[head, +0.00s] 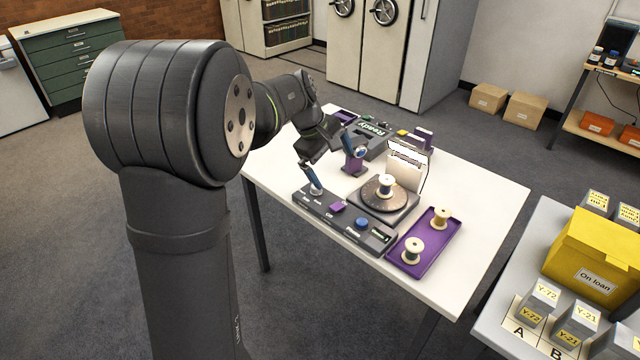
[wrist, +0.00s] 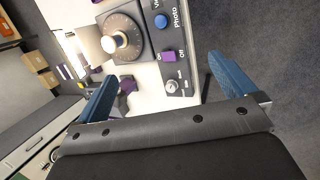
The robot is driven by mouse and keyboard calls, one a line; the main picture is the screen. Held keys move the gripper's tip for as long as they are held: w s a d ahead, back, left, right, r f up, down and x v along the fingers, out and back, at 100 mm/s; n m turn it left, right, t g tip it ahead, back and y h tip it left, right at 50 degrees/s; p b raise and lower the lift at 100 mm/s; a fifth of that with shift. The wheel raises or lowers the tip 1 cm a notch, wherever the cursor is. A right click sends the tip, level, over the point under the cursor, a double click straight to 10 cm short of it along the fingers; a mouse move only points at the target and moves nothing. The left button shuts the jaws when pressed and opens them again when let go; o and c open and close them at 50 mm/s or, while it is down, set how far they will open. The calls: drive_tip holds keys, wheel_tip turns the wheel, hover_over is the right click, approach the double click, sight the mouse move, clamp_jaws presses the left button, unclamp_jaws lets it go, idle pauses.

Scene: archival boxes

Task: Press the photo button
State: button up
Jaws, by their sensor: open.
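The control panel (head: 318,208) lies along the near edge of the white table. A round blue button (head: 362,223) sits on it; in the wrist view the blue button (wrist: 160,20) has the word Photo beside it. A purple On/Off switch (head: 337,207) is left of the button, and a silver knob (wrist: 171,88) is farther along the panel. My gripper (head: 334,168) is open and empty, with blue fingers spread above the left end of the panel. In the wrist view my gripper (wrist: 160,78) is apart from the blue button, which is beyond the fingertips.
A dark turntable (head: 365,197) bearing a spool (head: 386,182) stands behind the panel, with a bright white screen (head: 405,168) behind it. A purple tray (head: 412,268) with two spools is to the right. A grey device marked Ready (head: 368,143) is farther back.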

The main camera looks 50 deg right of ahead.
drive_tip(key=c, duration=1.9)
drive_tip(key=shift+s+d+f+m, duration=0.1)
drive_tip(key=shift+d+f+m, duration=0.15)
drive_tip(key=shift+m, duration=0.25)
clamp_jaws()
drive_tip(key=s+d+f+m+t, duration=0.1)
drive_tip(key=s+d+f+m, duration=0.2)
drive_tip(key=m, duration=1.3)
wheel_tip(320, 180, down, 4)
drive_tip(key=shift+s+d+r+m+t, duration=0.2)
drive_tip(key=shift+d+m+t, duration=0.2)
drive_tip(key=shift+d, duration=0.3)
